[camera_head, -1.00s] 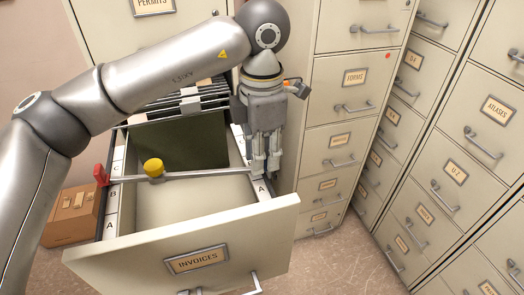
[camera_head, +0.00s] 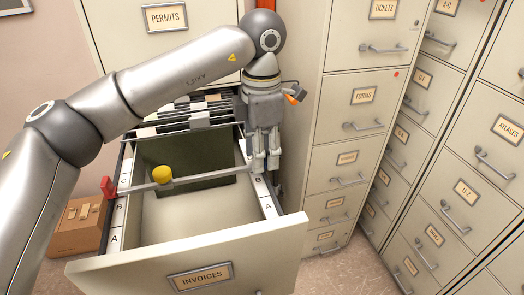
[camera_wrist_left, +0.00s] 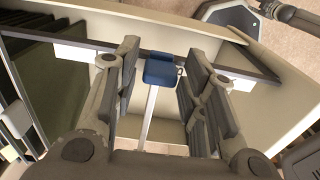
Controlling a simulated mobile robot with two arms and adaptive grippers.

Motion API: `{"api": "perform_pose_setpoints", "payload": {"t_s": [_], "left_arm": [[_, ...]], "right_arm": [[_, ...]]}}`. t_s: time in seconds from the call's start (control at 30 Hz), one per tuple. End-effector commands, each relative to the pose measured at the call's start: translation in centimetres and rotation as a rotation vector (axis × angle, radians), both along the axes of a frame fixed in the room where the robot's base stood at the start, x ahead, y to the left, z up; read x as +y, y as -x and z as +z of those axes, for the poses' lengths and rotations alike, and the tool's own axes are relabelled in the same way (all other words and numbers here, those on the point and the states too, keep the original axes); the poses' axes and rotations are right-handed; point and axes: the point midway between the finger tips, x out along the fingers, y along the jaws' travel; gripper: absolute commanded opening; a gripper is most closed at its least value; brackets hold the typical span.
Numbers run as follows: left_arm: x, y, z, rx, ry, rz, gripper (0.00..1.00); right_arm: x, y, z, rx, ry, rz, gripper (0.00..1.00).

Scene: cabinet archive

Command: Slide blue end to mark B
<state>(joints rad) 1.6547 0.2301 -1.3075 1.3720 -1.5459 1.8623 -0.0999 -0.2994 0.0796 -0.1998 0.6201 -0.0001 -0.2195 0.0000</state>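A grey bar (camera_head: 208,178) lies across the open INVOICES drawer (camera_head: 215,262), with a yellow knob (camera_head: 162,174) near its middle. Its red end (camera_head: 109,187) is at the left rail, around the B and C labels. Its blue end (camera_wrist_left: 160,70) shows in the left wrist view, between the fingers of my left gripper (camera_head: 266,168); the fingers hide it in the head view. The fingers stand apart, with gaps visible on both sides of the blue end. On the right rail, mark B (camera_head: 258,187) and mark A (camera_head: 268,207) show in front of the gripper.
Hanging folders (camera_head: 185,120) fill the back of the drawer; its front part is empty. A cardboard box (camera_head: 78,228) is left of the drawer. The FORMS cabinet (camera_head: 350,130) stands close on the right, with more cabinets beyond.

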Motion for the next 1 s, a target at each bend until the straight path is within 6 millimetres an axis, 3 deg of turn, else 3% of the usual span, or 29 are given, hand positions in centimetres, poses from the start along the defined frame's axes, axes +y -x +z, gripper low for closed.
{"api": "perform_pose_setpoints", "payload": {"t_s": [0.43, 0.8, 1.0], "left_arm": [[0.0, 0.0, 0.7, -0.001, 0.0, 0.0, 0.48], [-0.1, 0.0, 8.0, -0.002, 0.0, 0.0, 0.48], [0.0, 0.0, 11.0, -0.001, 0.0, 0.001, 0.48]], "right_arm": [[-0.1, 0.0, 0.0, 0.001, 0.0, 0.001, 0.3], [0.0, 0.1, 0.0, 0.001, 0.0, 0.0, 0.3], [0.0, 0.1, 0.0, 0.001, 0.0, 0.0, 0.3]]}}
